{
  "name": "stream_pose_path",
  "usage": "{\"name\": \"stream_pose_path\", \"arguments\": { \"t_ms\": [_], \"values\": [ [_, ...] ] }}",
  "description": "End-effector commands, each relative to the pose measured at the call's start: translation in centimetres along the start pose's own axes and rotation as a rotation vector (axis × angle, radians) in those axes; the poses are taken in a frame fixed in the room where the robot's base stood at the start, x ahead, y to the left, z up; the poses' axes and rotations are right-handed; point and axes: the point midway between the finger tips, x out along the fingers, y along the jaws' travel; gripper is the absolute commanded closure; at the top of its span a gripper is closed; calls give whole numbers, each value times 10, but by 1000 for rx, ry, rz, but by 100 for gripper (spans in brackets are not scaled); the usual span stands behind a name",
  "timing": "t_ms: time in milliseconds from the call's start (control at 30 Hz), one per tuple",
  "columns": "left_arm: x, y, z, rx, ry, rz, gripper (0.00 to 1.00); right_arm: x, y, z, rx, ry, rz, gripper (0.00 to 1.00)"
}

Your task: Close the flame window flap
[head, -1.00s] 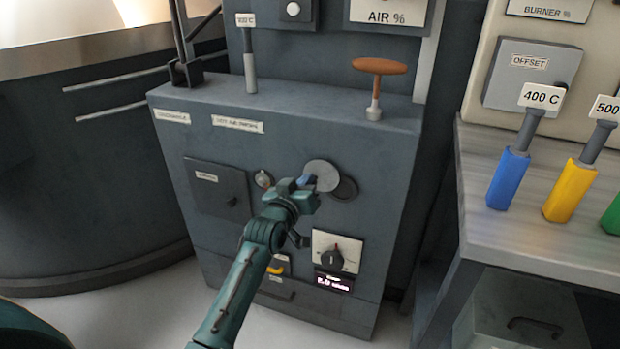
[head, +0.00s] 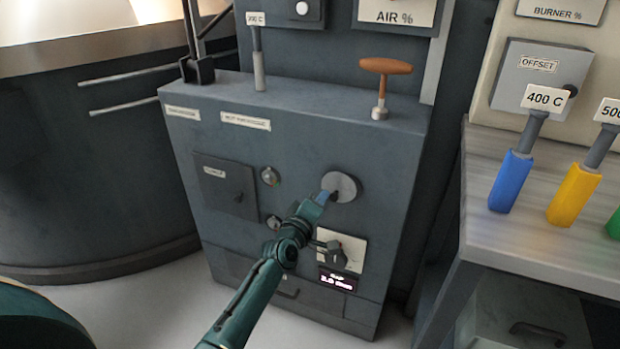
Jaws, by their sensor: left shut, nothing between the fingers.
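The flame window flap (head: 345,184) is a round grey disc on the front of the dark blue-grey cabinet (head: 365,225). No dark opening shows beside it now; the disc appears to lie over the window. My left gripper (head: 324,197) is shut and empty, with its bluish fingertips at the disc's lower left edge. I cannot tell whether they touch it. The gripper hides a small part of that edge. My right gripper is not in view.
A small round knob (head: 270,176) and a square hatch (head: 225,186) are left of the flap. A dial panel (head: 352,246) with a display (head: 338,281) sits below. An orange T-handle (head: 386,66) stands on top. A bench (head: 540,235) with coloured handles stands right.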

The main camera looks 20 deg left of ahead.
Motion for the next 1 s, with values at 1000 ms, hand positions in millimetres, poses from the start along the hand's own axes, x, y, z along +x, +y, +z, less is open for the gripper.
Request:
{"name": "stream_pose_path", "arguments": {
  "t_ms": [1000],
  "values": [
    [1, -1, 20, -275, -1, 21, 100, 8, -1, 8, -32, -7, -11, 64]
  ]
}}
